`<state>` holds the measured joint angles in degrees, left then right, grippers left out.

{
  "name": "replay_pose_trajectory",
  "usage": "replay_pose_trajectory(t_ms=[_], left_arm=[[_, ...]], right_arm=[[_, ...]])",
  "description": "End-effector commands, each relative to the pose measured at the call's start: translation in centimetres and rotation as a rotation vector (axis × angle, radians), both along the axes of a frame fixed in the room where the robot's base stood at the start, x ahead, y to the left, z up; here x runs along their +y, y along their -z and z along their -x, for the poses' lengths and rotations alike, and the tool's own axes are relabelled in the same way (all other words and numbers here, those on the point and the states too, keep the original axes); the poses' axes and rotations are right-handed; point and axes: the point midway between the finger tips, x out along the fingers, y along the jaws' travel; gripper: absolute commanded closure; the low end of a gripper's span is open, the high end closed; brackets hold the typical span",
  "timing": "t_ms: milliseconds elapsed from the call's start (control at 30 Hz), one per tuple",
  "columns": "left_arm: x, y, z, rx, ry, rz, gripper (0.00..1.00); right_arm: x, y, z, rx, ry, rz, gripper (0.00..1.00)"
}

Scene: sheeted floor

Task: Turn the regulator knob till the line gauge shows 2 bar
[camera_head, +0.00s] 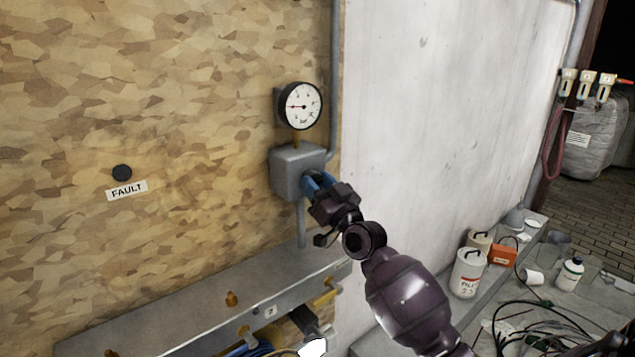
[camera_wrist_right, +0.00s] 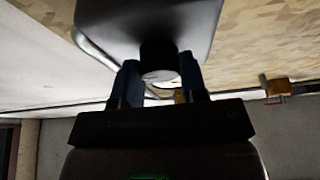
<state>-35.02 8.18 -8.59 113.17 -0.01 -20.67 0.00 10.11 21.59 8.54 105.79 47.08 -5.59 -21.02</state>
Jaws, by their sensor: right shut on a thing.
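The line gauge (camera_head: 300,106) is a round white dial with a black rim, mounted on the chipboard wall above a grey regulator box (camera_head: 298,172). The dark regulator knob (camera_wrist_right: 159,62) sticks out of the box between the blue fingers in the right wrist view. My right gripper (camera_head: 318,183) is shut on the knob, its blue fingers on either side of it; they hide most of the knob in the head view. My left gripper is not clearly in view.
A grey metal shelf (camera_head: 185,307) runs along the wall below the box. A grey pipe (camera_head: 335,80) rises beside the gauge. A FAULT label (camera_head: 127,190) sits under a dark button (camera_head: 122,172). Cans, a bottle (camera_head: 569,274) and cables crowd the lower right.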

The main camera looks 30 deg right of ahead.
Motion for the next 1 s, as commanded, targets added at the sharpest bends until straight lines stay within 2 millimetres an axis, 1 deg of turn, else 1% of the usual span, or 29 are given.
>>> replay_pose_trajectory(t_ms=[33,67,200,467,633,767,1000], left_arm=[[0.0,0.0,0.0,0.000,0.000,0.000,1.00],[0.0,0.0,0.0,0.000,0.000,0.000,1.00],[0.0,0.0,0.0,0.000,0.000,0.000,1.00],[0.0,0.0,-0.1,-0.001,0.000,0.000,1.00],[0.0,0.1,-0.2,-0.002,0.001,0.001,1.00],[-0.1,0.4,-0.2,-0.004,0.001,0.001,1.00],[-0.1,1.0,-0.5,-0.008,0.002,0.001,1.00]], right_arm=[[0.0,0.0,0.0,-0.002,0.000,0.000,0.84],[0.0,0.0,0.0,-0.002,0.000,0.000,0.58],[0.0,0.0,0.0,-0.002,0.000,0.000,0.36],[0.0,0.0,0.0,-0.001,0.000,0.001,0.35],[-0.1,0.4,0.9,0.000,0.001,0.002,0.35],[-0.2,1.3,2.6,0.001,0.000,0.001,0.35],[-0.4,3.0,6.6,0.001,0.001,0.002,0.35]])
